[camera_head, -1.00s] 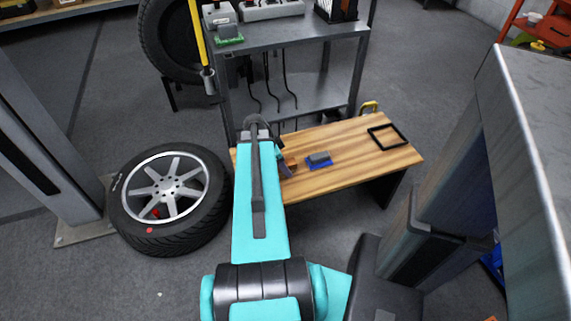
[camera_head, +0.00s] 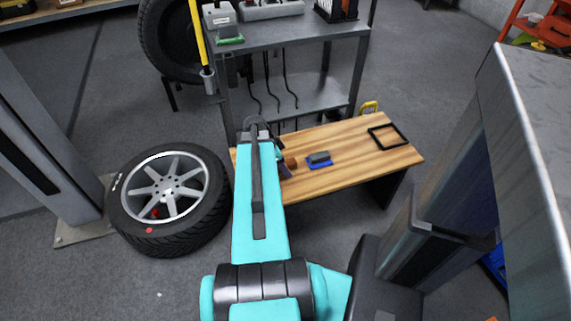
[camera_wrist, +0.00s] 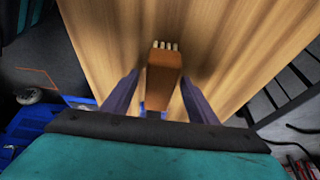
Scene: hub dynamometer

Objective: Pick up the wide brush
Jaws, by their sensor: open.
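A brush with a brown wooden block and pale bristle tufts at its far end (camera_wrist: 165,68) lies in the middle of the wrist view, over the wooden bench. I take it for the wide brush. My gripper (camera_wrist: 160,77) is open, with one purple finger on each side of the brush and visible gaps between. I cannot tell how far above the bench the fingertips are. In the head view the brush (camera_head: 291,161) shows as a small brown shape beside my gripper (camera_head: 284,168), which my arm partly hides.
The wooden bench (camera_head: 350,150) also holds a blue and grey block (camera_head: 319,160) right of the brush and a black square frame (camera_head: 388,137). A grey metal shelf (camera_head: 290,40) stands behind. A wheel (camera_head: 168,200) lies on the left. A metal cabinet (camera_head: 530,130) stands at right.

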